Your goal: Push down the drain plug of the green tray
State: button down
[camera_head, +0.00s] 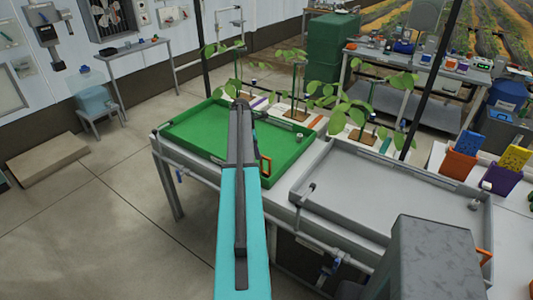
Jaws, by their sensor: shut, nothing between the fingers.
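The green tray (195,130) lies on a bench left of centre, with a flat green floor and a low rim. A small grey upright fitting (299,138) stands at its right end, and an orange handle (265,166) shows near its front right corner. I cannot tell for sure which part is the drain plug; my arm may hide it. My turquoise and dark grey arm reaches up across the tray. The dark end of it, with my gripper (241,104), appears over the tray's far side, shut and empty. Its height and any contact are unclear.
A grey tray (385,190) with similar fittings adjoins on the right. Leafy seedlings on stakes (357,117) stand behind the trays, and dark posts rise there. Orange and purple bins (459,165) stand at right. The floor at left is mostly clear.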

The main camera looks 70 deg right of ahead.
jog(key=b+v, duration=0.4)
jog(key=v, duration=0.9)
jog(key=shift+w, duration=0.15)
jog(key=shift+w+r+b, duration=0.1)
jog(key=shift+r+b, duration=0.05)
jog(key=shift+b, duration=0.15)
